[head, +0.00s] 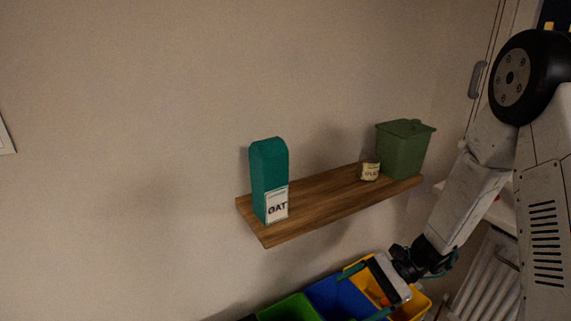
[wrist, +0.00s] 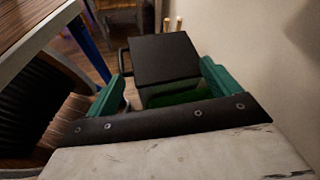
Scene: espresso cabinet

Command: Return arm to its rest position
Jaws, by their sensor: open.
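My arm comes down from the right side of the head view. My gripper (head: 364,292) is in front of the coloured bins, below the shelf. In the wrist view its two teal fingers (wrist: 164,78) stand wide apart with nothing held between them. A black flat-topped shape (wrist: 165,58) shows beyond the fingers, with a green patch (wrist: 178,97) below it. I cannot tell how far away these are.
A wooden wall shelf (head: 325,207) holds a teal OAT carton (head: 269,180), a small labelled tin (head: 370,171) and a green lidded canister (head: 403,149). Below are green (head: 290,308), blue (head: 335,293) and yellow (head: 415,306) bins. A white radiator (head: 486,278) stands at right.

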